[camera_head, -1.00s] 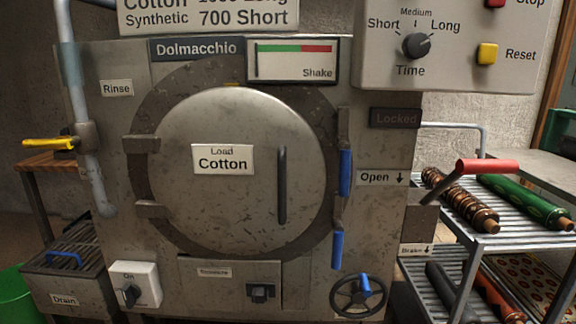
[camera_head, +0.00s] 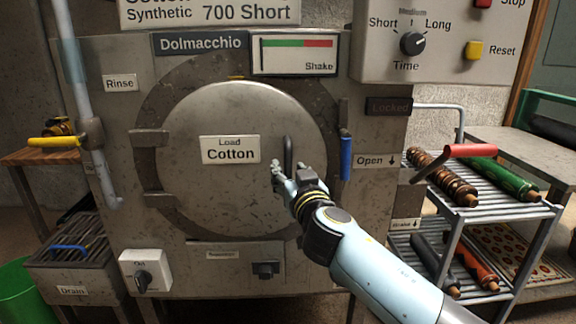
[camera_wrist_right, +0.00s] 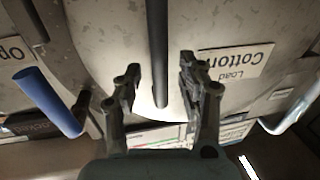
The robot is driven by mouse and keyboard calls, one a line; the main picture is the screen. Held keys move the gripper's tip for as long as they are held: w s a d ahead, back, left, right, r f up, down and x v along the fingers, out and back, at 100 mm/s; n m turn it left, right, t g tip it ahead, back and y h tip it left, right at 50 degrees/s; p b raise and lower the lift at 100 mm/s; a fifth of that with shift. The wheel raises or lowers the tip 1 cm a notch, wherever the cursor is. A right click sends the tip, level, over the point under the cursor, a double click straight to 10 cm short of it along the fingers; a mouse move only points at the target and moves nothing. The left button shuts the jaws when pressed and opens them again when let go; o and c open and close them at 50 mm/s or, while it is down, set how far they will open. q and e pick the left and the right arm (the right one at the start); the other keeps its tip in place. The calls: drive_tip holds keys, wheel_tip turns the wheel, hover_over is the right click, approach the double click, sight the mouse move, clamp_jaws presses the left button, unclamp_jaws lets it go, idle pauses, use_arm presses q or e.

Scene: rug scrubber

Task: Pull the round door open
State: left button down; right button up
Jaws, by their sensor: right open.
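The round door (camera_head: 225,195) of the grey machine sits flush in its dark ring, looking closed. It has a "Load Cotton" label (camera_head: 231,150) and hinges at its left. Its dark vertical bar handle (camera_head: 288,148) is near the right edge, its lower part hidden by my gripper in the head view. My right gripper (camera_head: 283,172) is at the handle. In the right wrist view, the gripper (camera_wrist_right: 160,70) is open, with the handle (camera_wrist_right: 158,45) between its fingers and visible gaps on both sides. My left gripper is not in view.
A blue lever (camera_head: 346,158) stands right of the door, near an "Open" label (camera_head: 375,161). A rack (camera_head: 480,215) with rollers and a red-handled crank (camera_head: 468,151) is at the right. A pipe with a yellow handle (camera_head: 55,142) is at the left.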

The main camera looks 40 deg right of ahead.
drive_tip(key=shift+x, duration=1.1)
drive_tip(key=shift+c, duration=0.4)
clamp_jaws()
drive_tip(key=shift+f, duration=0.1)
